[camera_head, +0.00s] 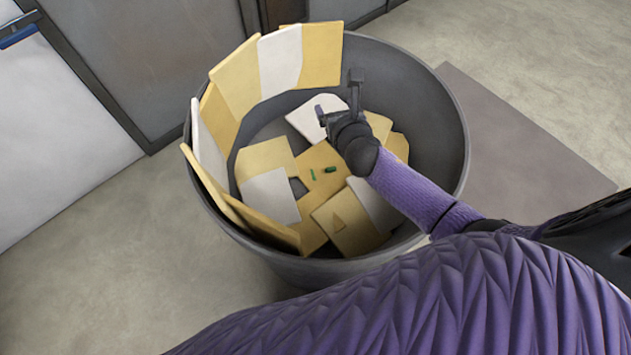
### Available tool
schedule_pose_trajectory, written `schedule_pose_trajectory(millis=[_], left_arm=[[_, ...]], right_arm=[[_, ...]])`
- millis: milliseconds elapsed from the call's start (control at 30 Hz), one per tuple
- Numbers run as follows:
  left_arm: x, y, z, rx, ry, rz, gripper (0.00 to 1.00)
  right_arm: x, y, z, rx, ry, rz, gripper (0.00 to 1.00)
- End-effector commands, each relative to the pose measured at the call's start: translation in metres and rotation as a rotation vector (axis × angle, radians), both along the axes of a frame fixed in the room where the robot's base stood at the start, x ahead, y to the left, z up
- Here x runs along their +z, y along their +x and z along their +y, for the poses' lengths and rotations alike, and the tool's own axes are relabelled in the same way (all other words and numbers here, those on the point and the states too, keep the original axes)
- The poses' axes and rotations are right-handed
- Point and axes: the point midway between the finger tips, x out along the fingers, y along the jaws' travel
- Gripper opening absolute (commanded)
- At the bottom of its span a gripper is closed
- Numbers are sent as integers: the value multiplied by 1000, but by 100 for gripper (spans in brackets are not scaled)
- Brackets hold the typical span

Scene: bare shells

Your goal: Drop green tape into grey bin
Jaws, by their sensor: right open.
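The grey bin (449,132) is a large round container standing on the floor in the middle of the view. Two small green pieces lie inside it on tan sheets; the thicker, darker one (330,170) looks most like the green tape, and a thin light green strip (313,175) lies to its left. They are too small to make out surely. My right gripper (338,95) is over the bin's inside, up and to the right of the green pieces. Its fingers are spread, with nothing between them. My left gripper is out of view.
Tan and white flat boards lie in the bin, and several stand against its left and back wall (237,80). A grey cabinet (150,50) is behind at the left, beside a white panel (60,130). A flat grey mat (510,150) lies right of the bin.

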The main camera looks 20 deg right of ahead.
Motion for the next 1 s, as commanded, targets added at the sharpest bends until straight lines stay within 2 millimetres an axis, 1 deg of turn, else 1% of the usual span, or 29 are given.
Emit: schedule_pose_trajectory(millis=[67,133,300,400,500,633,1000], left_arm=[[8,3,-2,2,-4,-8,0],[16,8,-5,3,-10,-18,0],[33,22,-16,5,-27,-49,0],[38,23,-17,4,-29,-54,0],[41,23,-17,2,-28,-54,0],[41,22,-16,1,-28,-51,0],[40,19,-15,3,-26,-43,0]], right_arm=[[6,-9,1,2,-1,1,84],[14,-22,4,2,0,0,84],[29,-59,9,1,1,2,84],[35,-75,12,1,1,1,84],[37,-85,13,0,0,1,84],[38,-89,14,0,0,-1,84],[37,-89,14,0,0,0,84]])
